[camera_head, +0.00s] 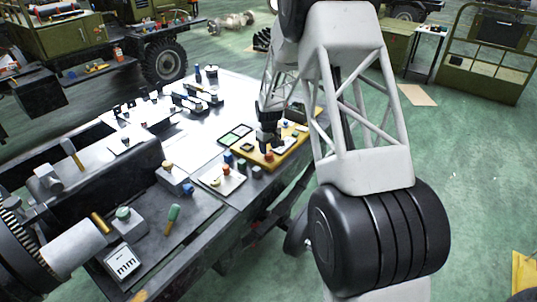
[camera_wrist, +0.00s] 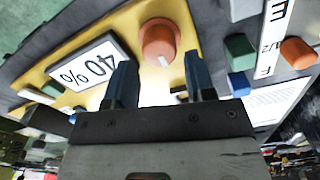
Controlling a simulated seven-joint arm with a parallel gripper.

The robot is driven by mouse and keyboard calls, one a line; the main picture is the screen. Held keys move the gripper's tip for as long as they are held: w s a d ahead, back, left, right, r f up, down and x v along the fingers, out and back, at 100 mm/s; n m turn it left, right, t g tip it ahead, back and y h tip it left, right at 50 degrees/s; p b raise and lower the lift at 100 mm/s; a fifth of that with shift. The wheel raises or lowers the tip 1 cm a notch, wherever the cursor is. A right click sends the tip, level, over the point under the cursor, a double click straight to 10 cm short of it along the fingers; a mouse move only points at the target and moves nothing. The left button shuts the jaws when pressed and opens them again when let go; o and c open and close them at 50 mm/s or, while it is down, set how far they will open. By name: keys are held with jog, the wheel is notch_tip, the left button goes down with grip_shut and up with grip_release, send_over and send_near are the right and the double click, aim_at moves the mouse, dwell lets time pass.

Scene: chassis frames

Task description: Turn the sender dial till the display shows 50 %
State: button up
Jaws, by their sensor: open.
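The sender dial (camera_wrist: 160,42) is a round orange knob with a white mark on a yellow panel (camera_wrist: 118,27). The display (camera_wrist: 90,66) beside it reads 40 %, seen turned in the wrist view. My gripper (camera_wrist: 160,84) is open, with its two dark fingers apart and nothing between them. The fingertips point toward the dial, which lies just beyond the gap and looks clear of both fingers. In the head view my gripper (camera_head: 268,142) is over the yellow panel (camera_head: 262,163) at the right end of the bench, and it partly hides the panel.
A green block (camera_wrist: 240,52) and another orange knob (camera_wrist: 298,52) sit near the dial. The bench (camera_head: 205,128) carries several small parts, switches and a green-handled tool (camera_head: 173,218). Green floor lies open at right.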

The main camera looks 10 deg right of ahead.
aim_at(269, 153)
jog(key=shift+f, duration=1.8)
jog(key=shift+c, duration=0.2)
jog(key=c, duration=0.6)
jog(key=shift+m, duration=0.4)
jog(key=m, duration=0.3)
jog(key=shift+d+m, duration=0.1)
jog(key=shift+m, duration=1.9)
